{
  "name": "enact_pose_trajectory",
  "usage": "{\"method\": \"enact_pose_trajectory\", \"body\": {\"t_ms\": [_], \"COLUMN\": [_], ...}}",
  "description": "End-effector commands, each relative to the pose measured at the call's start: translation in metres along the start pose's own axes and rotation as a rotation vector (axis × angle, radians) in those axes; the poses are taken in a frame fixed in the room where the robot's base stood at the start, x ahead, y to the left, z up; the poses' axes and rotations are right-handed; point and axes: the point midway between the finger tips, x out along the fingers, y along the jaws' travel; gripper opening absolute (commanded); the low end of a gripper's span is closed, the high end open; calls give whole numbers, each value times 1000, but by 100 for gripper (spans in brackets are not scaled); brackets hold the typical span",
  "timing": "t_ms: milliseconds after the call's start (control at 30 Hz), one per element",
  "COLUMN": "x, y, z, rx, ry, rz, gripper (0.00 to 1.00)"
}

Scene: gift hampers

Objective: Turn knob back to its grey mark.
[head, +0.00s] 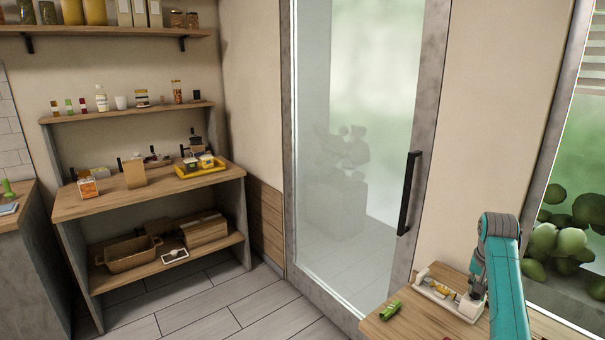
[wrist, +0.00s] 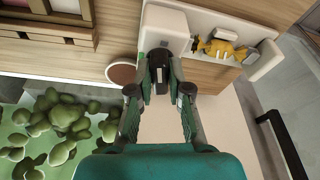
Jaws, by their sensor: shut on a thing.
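My gripper (wrist: 160,68) is shut on a small dark knob (wrist: 160,80) at the near side of a white box (wrist: 166,27) in the wrist view. The fingers cover most of the knob, and neither its pointer nor the grey mark can be made out. In the head view my gripper (head: 476,288) is at the right end of the white unit (head: 468,306) on the wooden counter. The knob is hidden there behind the gripper.
A white tray (wrist: 266,66) holding a yellow and dark item (wrist: 222,48) adjoins the box. A green object (head: 390,309) lies left of it on the counter. A round brown disc (wrist: 122,74) is beside the box. A glass door (head: 350,130) stands behind.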

Motion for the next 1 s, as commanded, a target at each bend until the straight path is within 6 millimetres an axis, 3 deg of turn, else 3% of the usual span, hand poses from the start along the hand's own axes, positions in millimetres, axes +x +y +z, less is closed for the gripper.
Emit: {"method": "enact_pose_trajectory", "body": {"t_ms": [200, 933, 967, 1000], "x": [0, 0, 0, 0], "y": [-2, -2, -2, -2], "z": [0, 0, 0, 0], "rx": [160, 252, 252, 252], "ry": [0, 1, 1, 1], "rz": [40, 63, 63, 63], "gripper": [1, 1, 23, 33]}}
